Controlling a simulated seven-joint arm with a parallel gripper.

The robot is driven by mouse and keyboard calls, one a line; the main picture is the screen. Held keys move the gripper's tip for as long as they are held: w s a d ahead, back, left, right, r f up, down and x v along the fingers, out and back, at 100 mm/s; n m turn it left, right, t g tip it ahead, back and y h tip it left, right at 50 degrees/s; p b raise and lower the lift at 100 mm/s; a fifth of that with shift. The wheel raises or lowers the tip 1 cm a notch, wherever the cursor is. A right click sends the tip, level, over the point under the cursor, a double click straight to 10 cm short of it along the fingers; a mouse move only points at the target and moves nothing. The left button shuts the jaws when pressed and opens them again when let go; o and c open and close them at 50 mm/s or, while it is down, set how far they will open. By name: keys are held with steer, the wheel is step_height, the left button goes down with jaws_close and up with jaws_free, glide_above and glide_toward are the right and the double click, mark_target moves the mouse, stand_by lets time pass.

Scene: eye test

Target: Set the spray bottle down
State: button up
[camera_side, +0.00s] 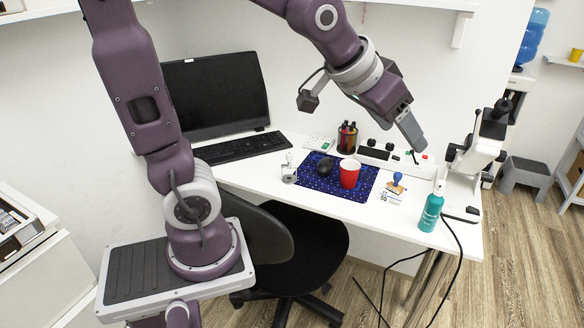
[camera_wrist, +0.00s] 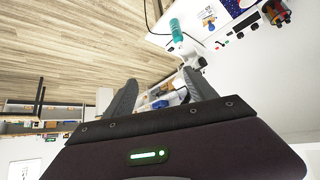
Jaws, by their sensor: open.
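The spray bottle (camera_side: 431,213) is teal with a pale top and stands upright on the white desk (camera_side: 335,207), close to its front right corner. It also shows in the wrist view (camera_wrist: 176,31), near the top, beyond the fingers. My gripper (camera_side: 417,146) is above the right part of the desk, higher than the bottle and clear of it. In the wrist view, the two fingers of my gripper (camera_wrist: 163,84) are spread apart with nothing held between them.
A white microscope-like device (camera_side: 478,160) stands right behind the bottle. A blue stamp (camera_side: 396,183) on a paper, a red cup (camera_side: 349,173) and a dark mouse (camera_side: 324,167) on a blue mat (camera_side: 317,184) are to the left. A black cable (camera_side: 459,250) hangs beside the bottle.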

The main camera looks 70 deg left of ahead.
steer(key=shift+o, duration=0.4)
steer(key=s+d+f+g, duration=0.1)
steer(key=s, duration=0.8)
steer(key=s+d+f+g, duration=0.1)
steer(key=s, duration=0.9)
steer(key=shift+s+f+m+g, duration=0.2)
steer(key=shift+f+m+g, duration=0.15)
steer(key=shift+m+g, duration=0.05)
